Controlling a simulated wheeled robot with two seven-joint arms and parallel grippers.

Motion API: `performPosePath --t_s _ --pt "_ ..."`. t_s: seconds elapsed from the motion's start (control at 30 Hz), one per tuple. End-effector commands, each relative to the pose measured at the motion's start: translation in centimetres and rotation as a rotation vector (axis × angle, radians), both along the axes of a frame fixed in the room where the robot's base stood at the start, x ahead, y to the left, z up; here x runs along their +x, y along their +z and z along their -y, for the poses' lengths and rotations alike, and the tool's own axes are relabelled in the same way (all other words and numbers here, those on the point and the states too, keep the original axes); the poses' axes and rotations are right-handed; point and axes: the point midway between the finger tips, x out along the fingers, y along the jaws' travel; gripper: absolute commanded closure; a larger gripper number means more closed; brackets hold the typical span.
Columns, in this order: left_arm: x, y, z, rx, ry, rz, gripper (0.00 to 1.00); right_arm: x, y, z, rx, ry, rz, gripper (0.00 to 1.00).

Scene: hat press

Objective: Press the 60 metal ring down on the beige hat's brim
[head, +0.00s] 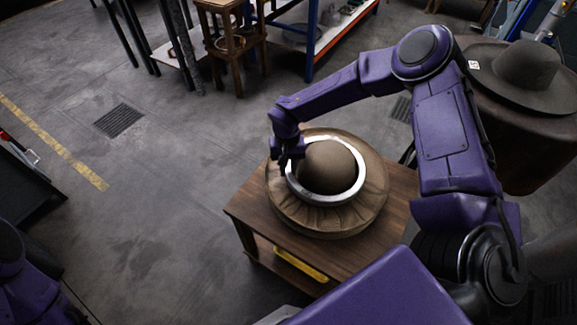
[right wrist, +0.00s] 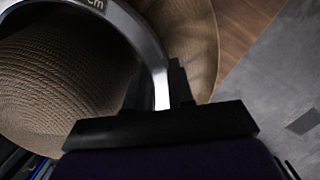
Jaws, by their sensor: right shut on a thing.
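The beige hat's rounded woven crown (head: 328,166) stands up through the silver metal ring (head: 320,200) on the small table. The ring circles the crown over the wide round brownish brim (head: 345,219). I cannot tell whether the ring touches the brim all around. My right gripper (head: 287,163) is shut on the ring's left side. In the right wrist view its dark fingers (right wrist: 159,88) sit on either side of the ring's wall (right wrist: 147,42), with the woven crown (right wrist: 60,85) beside them. Part of a "cm" marking shows on the ring. My left gripper is out of view.
The wooden table (head: 399,190) has a yellow object (head: 300,265) on its lower level. A dark grey hat (head: 525,75) lies on a brown stand at the upper right. A wooden stool (head: 231,40) and a shelf stand behind. The floor left of the table is clear.

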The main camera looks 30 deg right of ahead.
Motion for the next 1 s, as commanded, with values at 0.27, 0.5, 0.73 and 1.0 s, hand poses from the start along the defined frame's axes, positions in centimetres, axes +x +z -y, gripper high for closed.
performPosePath --t_s 0.27,0.5,0.73,1.0 --pt "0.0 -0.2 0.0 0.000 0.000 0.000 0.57 0.0 -0.3 0.0 0.000 -0.001 0.000 1.00" --pt "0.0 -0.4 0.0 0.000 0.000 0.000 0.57 0.0 -0.6 0.0 0.000 -0.001 0.000 1.00" --pt "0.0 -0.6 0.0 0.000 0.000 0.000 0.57 0.0 -0.9 0.0 0.000 0.000 0.000 1.00" --pt "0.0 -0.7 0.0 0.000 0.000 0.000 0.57 0.0 -1.1 0.0 0.000 0.000 0.000 1.00"
